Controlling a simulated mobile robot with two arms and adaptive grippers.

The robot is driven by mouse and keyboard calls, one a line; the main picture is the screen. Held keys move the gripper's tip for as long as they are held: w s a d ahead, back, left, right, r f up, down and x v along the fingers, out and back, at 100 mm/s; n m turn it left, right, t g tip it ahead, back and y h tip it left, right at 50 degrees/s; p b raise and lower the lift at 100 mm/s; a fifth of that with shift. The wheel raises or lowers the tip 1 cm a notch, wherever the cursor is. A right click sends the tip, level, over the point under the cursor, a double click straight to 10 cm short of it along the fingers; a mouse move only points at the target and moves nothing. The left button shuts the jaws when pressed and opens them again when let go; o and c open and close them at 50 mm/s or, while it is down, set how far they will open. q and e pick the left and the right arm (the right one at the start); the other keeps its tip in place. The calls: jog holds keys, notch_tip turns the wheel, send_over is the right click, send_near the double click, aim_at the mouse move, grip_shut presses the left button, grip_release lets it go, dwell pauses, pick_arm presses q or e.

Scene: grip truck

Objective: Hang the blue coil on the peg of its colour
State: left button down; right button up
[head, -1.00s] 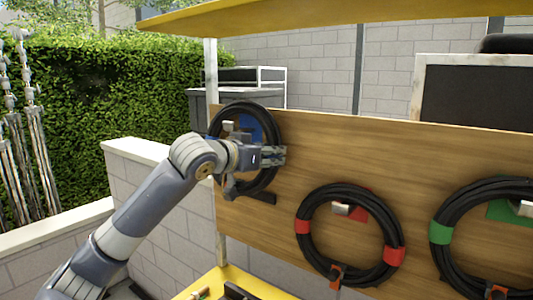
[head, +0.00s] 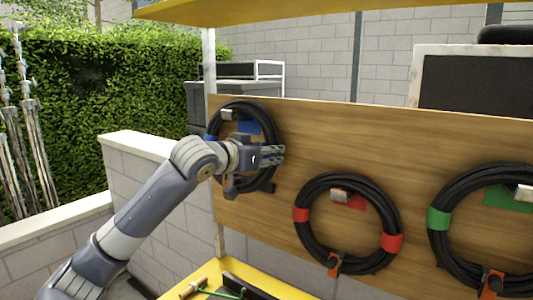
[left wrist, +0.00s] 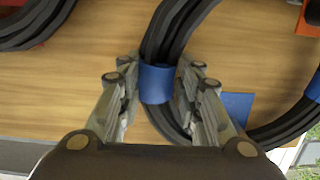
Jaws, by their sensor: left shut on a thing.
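The blue coil, a black cable ring (head: 267,119) with blue bands, is upright against the left end of the wooden board. My left gripper (head: 271,155) is shut on its right side. In the left wrist view, the fingers (left wrist: 158,80) close around a blue band (left wrist: 157,84). The pale peg (head: 227,114) on the blue patch (head: 250,128) shows inside the ring, just under its top. I cannot tell whether the cable touches the peg. The patch also shows in the left wrist view (left wrist: 236,106). My arm hides the ring's lower middle. My right gripper is out of view.
A red-banded coil (head: 313,186) and a green-banded coil (head: 439,190) hang on the board (head: 330,140) to the right. A yellow tray (head: 205,276) with loose items is below. A low wall (head: 135,148) stands at the left; a yellow roof (head: 270,9) is overhead.

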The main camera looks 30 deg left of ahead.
pick_arm(q)
jog(key=shift+d, duration=0.1)
dwell(0.3)
jog(key=c, duration=1.1)
grip_release()
jog(key=shift+w+f, duration=0.1)
jog(key=shift+o, duration=0.2)
jog(key=shift+w+d, duration=0.15)
jog(key=shift+w, duration=0.05)
jog(key=shift+s+f, duration=0.1)
jog(key=shift+f, duration=0.2)
jog(key=shift+s+a+r, duration=0.2)
jog(key=shift+s, duration=0.35)
jog(key=v, duration=1.1)
jog(key=shift+r, duration=0.15)
jog(key=shift+d, duration=0.1)
